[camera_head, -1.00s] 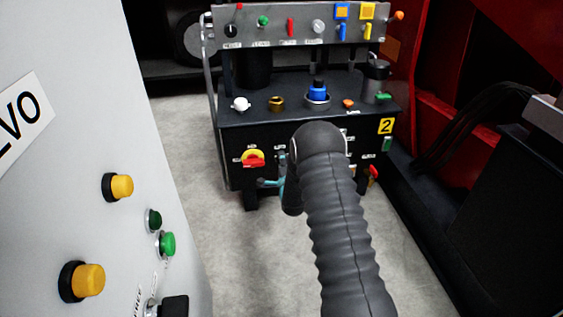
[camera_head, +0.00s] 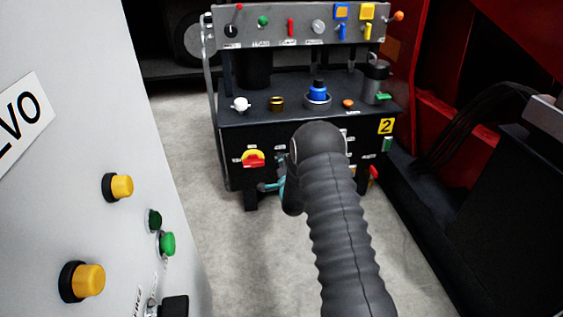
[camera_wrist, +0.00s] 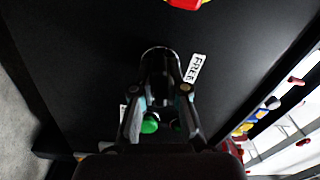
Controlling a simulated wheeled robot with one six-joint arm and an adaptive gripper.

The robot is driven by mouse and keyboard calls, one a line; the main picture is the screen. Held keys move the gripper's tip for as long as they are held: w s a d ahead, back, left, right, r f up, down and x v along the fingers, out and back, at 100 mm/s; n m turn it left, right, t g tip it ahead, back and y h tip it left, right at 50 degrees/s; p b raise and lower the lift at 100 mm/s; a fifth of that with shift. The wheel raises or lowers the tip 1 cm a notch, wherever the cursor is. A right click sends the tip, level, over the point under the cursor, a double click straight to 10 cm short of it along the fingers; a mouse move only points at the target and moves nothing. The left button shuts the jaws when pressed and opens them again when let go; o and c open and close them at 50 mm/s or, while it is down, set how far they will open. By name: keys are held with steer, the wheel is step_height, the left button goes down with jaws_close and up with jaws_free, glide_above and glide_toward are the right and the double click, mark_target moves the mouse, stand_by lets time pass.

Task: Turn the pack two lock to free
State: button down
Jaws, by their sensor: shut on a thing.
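The pack two lock (camera_wrist: 158,60) shows in the wrist view as a dark, rounded piece standing out from a black panel. A white FREE label (camera_wrist: 195,68) is at its right. My gripper (camera_wrist: 160,100) is shut on the lock, with one finger on each side. Another label to the left is mostly hidden by a finger, so I cannot tell the lock's exact setting. In the head view, pack two (camera_head: 300,135) is the black cabinet with the yellow 2 plate (camera_head: 387,126). My arm hides the lock there; a teal part of my gripper (camera_head: 270,187) shows beside it.
A red and yellow rotary switch (camera_head: 253,158) is on the cabinet front, left of my arm. Several knobs and buttons stand on its top. A pale panel with yellow buttons (camera_head: 121,187) is close on the left. A red frame (camera_head: 480,60) rises at right. Grey floor lies between.

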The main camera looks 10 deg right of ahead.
steer(key=n, duration=1.1)
steer(key=shift+n, duration=2.1)
steer(key=c, duration=1.2)
jaws_free()
steer(key=shift+s, duration=0.1)
steer(key=s, duration=1.1)
steer(key=shift+s, duration=0.4)
